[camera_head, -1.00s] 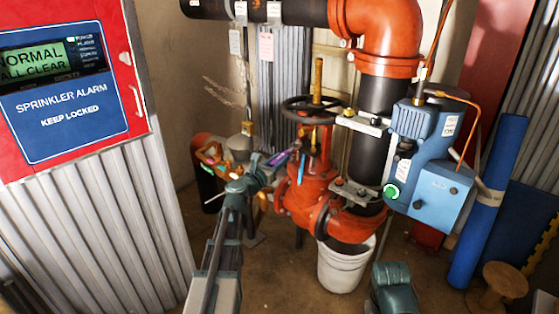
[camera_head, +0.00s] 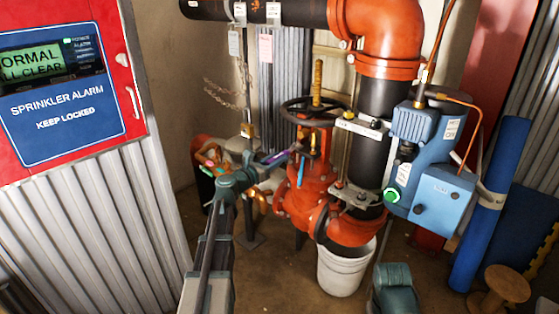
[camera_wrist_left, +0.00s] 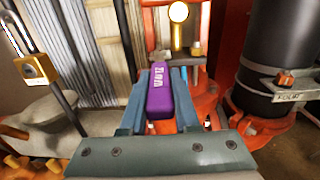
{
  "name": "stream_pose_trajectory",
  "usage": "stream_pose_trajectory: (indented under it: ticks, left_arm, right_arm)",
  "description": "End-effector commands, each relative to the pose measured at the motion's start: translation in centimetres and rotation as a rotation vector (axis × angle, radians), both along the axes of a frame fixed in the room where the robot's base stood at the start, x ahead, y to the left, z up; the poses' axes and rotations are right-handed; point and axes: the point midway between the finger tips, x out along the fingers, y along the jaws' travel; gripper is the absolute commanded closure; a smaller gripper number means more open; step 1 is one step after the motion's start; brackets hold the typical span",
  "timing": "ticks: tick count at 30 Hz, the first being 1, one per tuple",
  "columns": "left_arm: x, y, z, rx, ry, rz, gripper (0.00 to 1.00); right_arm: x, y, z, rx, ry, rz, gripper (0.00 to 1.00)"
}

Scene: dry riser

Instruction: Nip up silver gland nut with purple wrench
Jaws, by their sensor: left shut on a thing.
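The purple wrench (camera_head: 276,157) is in my left gripper (camera_head: 258,163), held roughly level and pointing right towards the red valve (camera_head: 312,190). In the left wrist view the purple handle (camera_wrist_left: 161,95) lies between the two blue-grey fingers, with pale lettering on it. The wrench's far end is hard to make out. The valve's yoke and stem stand just beyond it, under the dark handwheel (camera_head: 312,110). I cannot make out the silver gland nut clearly; whether the wrench touches it cannot be told.
A white bucket (camera_head: 344,268) stands under the valve. A blue pump unit (camera_head: 425,160) is at its right. A brass padlock (camera_wrist_left: 38,68) hangs by the post at left. The red alarm cabinet (camera_head: 65,90) fills the left side. Several coloured tools lie behind my left wrist.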

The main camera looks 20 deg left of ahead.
Motion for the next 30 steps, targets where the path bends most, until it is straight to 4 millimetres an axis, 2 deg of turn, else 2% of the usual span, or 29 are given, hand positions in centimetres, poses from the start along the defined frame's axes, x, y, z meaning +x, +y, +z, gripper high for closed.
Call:
stream_pose_trajectory:
  ticks: [30]
  left_arm:
    - [2.0,3.7,0.0,0.0,0.0,-0.329,1.0]
  right_arm:
    - [0.0,0.0,0.0,0.0,0.0,0.0,0.5]
